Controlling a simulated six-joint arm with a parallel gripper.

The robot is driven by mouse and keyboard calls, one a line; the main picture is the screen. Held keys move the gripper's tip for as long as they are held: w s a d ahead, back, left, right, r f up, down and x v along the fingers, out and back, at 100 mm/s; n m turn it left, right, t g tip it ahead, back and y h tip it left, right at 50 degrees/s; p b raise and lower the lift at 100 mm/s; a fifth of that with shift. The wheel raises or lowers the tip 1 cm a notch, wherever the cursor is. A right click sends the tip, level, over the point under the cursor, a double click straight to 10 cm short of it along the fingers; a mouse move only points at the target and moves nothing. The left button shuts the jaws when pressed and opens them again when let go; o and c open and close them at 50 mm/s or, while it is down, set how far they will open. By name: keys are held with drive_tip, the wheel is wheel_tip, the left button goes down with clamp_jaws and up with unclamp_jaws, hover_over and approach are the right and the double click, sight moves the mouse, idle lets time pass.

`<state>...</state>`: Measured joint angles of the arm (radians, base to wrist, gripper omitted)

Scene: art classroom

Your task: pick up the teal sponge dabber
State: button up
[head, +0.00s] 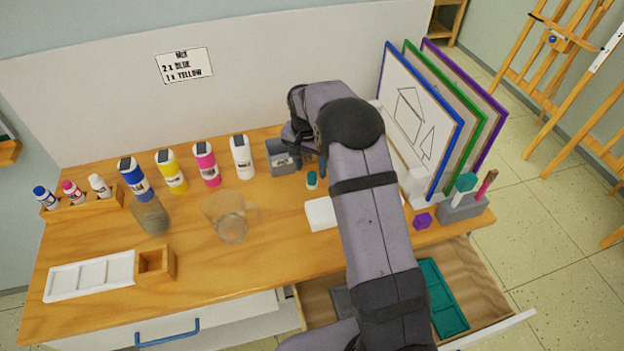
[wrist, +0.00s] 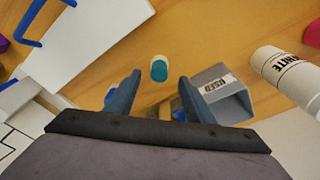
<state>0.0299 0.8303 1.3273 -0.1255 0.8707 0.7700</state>
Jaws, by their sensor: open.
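A small teal and white cylinder (head: 311,180), which looks like the teal sponge dabber, stands on the wooden table in front of the grey box. In the wrist view the dabber (wrist: 159,69) shows its teal top, ahead of the gap between my fingertips. My gripper (wrist: 158,90) is open and empty, pointing down over the table. In the head view my gripper (head: 308,160) is partly hidden by my arm, just behind the dabber. A second teal-topped piece with a white stem (head: 465,184) stands in the grey holder (head: 461,208) at the right.
The grey box labelled USED (wrist: 220,98) stands close beside my right finger, with the white bottle (wrist: 285,73) beyond. Framed boards (head: 418,125) stand at the right. An open drawer (head: 480,306) juts out below.

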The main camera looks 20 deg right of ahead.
sight(312, 174)
drive_tip(key=shift+w+d+f+p, duration=0.15)
drive_tip(key=shift+f+p, duration=0.3)
drive_tip(key=shift+f, duration=0.75)
drive_tip(key=shift+d+f+p, duration=0.1)
drive_tip(key=shift+f+p, duration=0.35)
drive_tip(key=shift+f, duration=0.7)
drive_tip(key=c, duration=1.1)
